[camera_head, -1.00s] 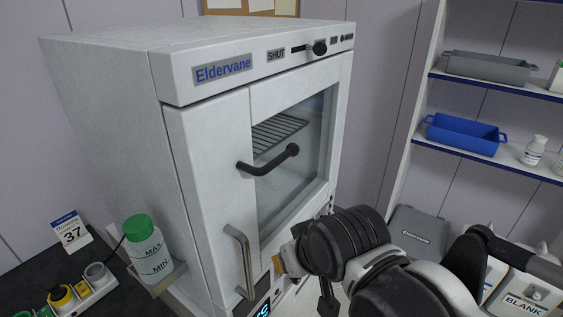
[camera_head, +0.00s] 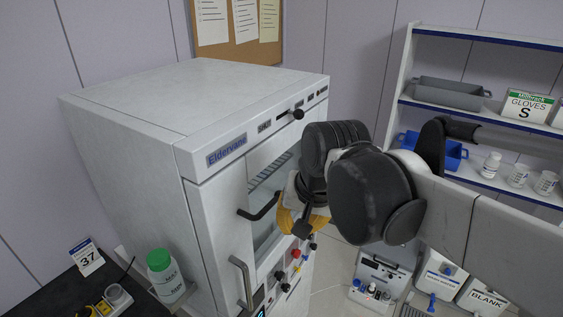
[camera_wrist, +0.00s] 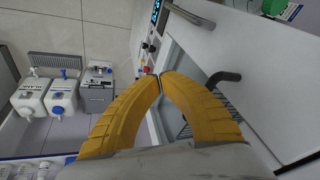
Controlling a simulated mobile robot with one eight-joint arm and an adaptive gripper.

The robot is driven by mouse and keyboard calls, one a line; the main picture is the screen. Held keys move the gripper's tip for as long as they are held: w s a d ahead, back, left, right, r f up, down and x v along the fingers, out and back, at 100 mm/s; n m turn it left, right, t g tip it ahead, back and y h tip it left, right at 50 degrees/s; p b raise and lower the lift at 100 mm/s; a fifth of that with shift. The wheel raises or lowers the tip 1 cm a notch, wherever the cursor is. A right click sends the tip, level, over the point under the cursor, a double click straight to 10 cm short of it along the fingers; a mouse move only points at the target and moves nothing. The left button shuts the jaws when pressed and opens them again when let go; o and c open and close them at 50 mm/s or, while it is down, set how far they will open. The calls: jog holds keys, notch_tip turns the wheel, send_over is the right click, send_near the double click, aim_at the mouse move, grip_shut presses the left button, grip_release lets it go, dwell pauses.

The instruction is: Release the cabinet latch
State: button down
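The white Eldervane cabinet (camera_head: 130,150) stands at the left of the head view, its door closed. A black knob (camera_head: 298,114) sits in a slot on its top front strip, beside a label that reads SHUT. A black bent handle (camera_head: 258,208) is on the glass door; it also shows in the wrist view (camera_wrist: 225,77). A silver bar handle (camera_head: 242,281) is lower on the front. My gripper (camera_wrist: 160,77) has its yellow fingertips together with nothing seen between them. It is in front of the door, right of the black handle and apart from it; my arm partly hides it in the head view.
A green-capped bottle (camera_head: 165,278) stands by the cabinet's left side. Shelves (camera_head: 490,110) with trays and small bottles are at the right. Knobs (camera_head: 297,253) line the cabinet's lower front. White containers (camera_head: 440,275) stand low at the right.

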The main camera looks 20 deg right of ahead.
aim_at(277, 200)
jog(key=w+r+m+g+p, duration=0.1)
jog(key=w+r+m+p, duration=0.1)
jog(key=r+p, duration=0.4)
jog(key=w+d+r+m+g+p, duration=0.1)
jog(key=w+r+m+p, duration=0.2)
jog(key=r+p, duration=0.4)
notch_tip(277, 200, up, 3)
jog(key=shift+w+d+r+g+y, duration=0.15)
jog(key=shift+w+d+g+y, duration=0.15)
jog(key=shift+w+y, duration=0.1)
jog(key=f, duration=0.4)
jog(key=w+a+f, duration=0.1)
jog(key=f, duration=0.4)
jog(key=w+f, duration=0.1)
jog(key=f, duration=0.3)
jog(key=shift+w+a+f, duration=0.1)
jog(key=shift+a+f, duration=0.25)
jog(key=shift+a+f, duration=0.1)
jog(key=shift+a, duration=0.05)
